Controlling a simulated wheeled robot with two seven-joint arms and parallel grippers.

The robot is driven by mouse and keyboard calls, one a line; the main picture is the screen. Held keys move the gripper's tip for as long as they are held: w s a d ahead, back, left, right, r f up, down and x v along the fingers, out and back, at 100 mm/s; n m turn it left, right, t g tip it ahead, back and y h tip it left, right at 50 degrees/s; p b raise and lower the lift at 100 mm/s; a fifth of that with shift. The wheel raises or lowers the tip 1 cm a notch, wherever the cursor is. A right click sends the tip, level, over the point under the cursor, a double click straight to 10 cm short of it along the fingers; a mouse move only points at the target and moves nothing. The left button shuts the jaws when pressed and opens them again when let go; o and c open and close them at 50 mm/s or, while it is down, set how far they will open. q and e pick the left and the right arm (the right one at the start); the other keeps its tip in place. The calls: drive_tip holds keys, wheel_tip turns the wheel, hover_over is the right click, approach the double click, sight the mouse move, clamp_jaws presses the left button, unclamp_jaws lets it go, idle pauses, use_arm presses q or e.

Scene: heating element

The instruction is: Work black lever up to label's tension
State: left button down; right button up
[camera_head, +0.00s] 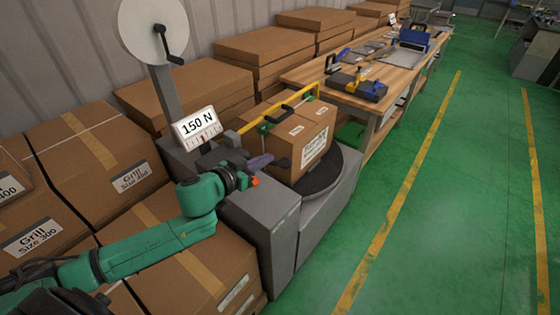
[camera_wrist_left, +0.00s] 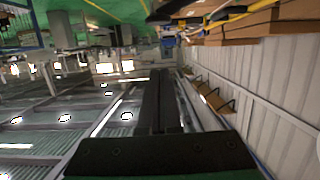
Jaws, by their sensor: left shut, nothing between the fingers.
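A white label (camera_head: 198,124) reading "150 N" stands above a scale with a red mark, on the grey machine. A black lever (camera_head: 276,114) shows on the green-ended tool at the yellow strap, on top of the cardboard box (camera_head: 311,145). My left gripper (camera_head: 284,162) is beside the box's left side, below the lever and apart from it. Its fingers are shut and empty; the wrist view also shows the closed dark fingers (camera_wrist_left: 158,75). A dark part at the top edge of the wrist view is too unclear to name. My right gripper is in neither view.
A white reel (camera_head: 146,30) with a black crank (camera_head: 170,45) stands on a post behind the label. The box rests on a dark round turntable (camera_head: 325,184). Stacked cartons (camera_head: 85,155) crowd the left. A workbench (camera_head: 392,72) with tools stands behind. Green floor at right is clear.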

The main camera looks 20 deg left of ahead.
use_arm(q)
drive_tip(key=w+d+f+p, duration=0.1)
drive_tip(key=w+d+f, duration=0.1)
drive_tip(key=w+f, duration=0.3)
drive_tip(key=shift+w+f, duration=0.35)
drive_tip(key=shift+w, duration=0.3)
drive_tip(key=shift+d, duration=0.1)
